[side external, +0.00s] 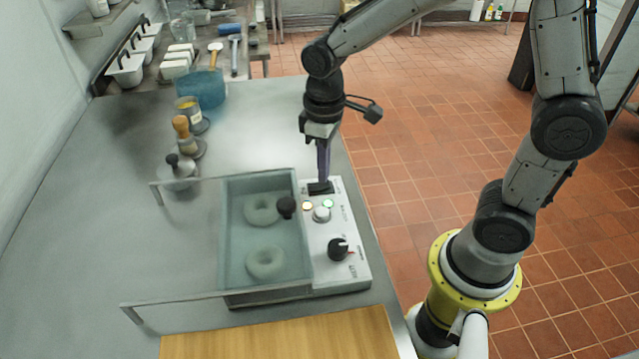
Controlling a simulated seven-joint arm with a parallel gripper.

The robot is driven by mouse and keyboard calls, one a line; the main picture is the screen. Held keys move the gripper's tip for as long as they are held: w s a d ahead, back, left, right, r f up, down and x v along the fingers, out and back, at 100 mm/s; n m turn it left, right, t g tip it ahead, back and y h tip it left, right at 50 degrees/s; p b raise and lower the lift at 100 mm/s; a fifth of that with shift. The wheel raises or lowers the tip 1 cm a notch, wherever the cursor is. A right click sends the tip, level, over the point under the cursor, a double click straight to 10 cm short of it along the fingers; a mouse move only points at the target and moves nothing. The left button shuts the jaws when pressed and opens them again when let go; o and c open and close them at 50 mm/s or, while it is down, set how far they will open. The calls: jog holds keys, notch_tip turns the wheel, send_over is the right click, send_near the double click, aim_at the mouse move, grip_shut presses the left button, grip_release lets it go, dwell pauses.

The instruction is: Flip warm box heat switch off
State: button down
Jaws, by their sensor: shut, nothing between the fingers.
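The warm box (232,239) sits on the steel counter, an open tray with a white control panel (325,262) along its right side. A dark switch (320,188) is at the far end of the panel. My gripper (323,180) is shut, points straight down, and its tips are at or just above this switch; I cannot tell if they touch. The panel also has an orange light (307,206), a green light (328,203), a silver button (321,214) and a black knob with a red mark (338,249). The switch's position is partly hidden by the fingers.
Two bagels (265,262) lie in the box, with a black round knob (286,207) by its right wall. Thin metal rails (180,301) stand at the left. A wooden board (280,335) is in front. Several tools and a blue container (203,90) stand farther back.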

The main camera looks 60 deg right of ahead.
jog(key=shift+f, duration=0.85)
dwell(0.4)
jog(key=shift+r, duration=3.55)
jog(key=s+d+r+m+t, duration=0.1)
jog(key=s+d+r+t, duration=0.25)
jog(key=s+r, duration=0.4)
jog(key=s+f+m+t, duration=0.1)
jog(key=s+f+t, duration=0.1)
jog(key=s, duration=0.6)
jog(key=shift+d+f+m, duration=0.2)
jog(key=shift+d+m, duration=0.05)
jog(key=shift+m, duration=0.15)
